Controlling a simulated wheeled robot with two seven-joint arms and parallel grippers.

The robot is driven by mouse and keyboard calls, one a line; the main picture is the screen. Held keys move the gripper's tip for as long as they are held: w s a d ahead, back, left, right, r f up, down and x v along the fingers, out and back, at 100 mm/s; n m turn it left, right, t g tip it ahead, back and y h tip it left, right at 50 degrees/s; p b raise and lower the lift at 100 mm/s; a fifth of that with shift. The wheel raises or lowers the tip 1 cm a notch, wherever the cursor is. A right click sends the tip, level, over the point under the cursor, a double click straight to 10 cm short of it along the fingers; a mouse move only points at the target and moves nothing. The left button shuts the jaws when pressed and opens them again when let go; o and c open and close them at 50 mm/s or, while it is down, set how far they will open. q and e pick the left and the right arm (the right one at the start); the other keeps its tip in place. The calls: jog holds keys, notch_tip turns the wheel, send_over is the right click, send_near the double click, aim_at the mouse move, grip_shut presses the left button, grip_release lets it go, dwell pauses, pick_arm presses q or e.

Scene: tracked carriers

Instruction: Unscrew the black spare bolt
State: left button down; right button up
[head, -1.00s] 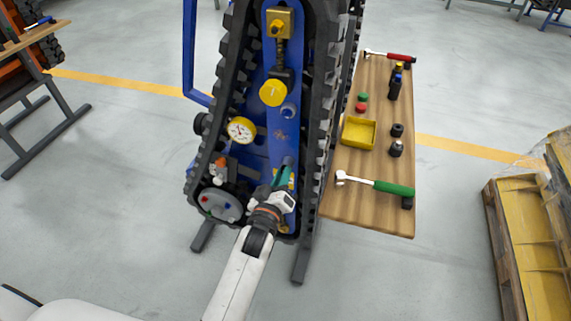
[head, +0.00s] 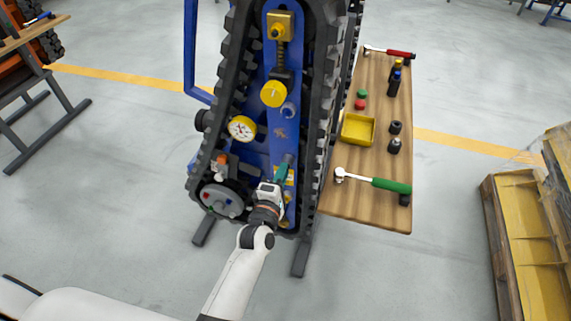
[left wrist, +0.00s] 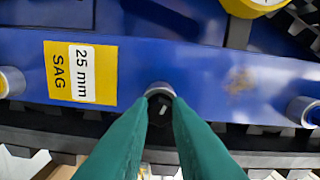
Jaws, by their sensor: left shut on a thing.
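The black spare bolt (left wrist: 160,106) sits at a round metal collar on the blue carrier plate (left wrist: 205,70), near the plate's lower edge in the left wrist view. My left gripper (left wrist: 162,101) has its two green fingers on either side of the bolt and is shut on it. The fingers partly hide the bolt. In the head view my left gripper (head: 285,164) is at the lower right part of the blue plate, and the bolt cannot be made out there. My right gripper is in neither view.
A yellow label marked 25 mm SAG (left wrist: 80,73) is left of the bolt. Black track (head: 323,100) borders the plate. A dial gauge (head: 242,128) is up left. The wooden bench (head: 375,205) at right holds a yellow tray (head: 358,130) and a green-handled ratchet (head: 390,186).

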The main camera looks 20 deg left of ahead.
pick_arm(q)
jog(key=shift+n, duration=0.3)
jog(key=n+b, duration=0.1)
jog(key=n, duration=0.8)
jog(key=shift+n, duration=0.3)
jog(key=c, duration=1.5)
grip_release()
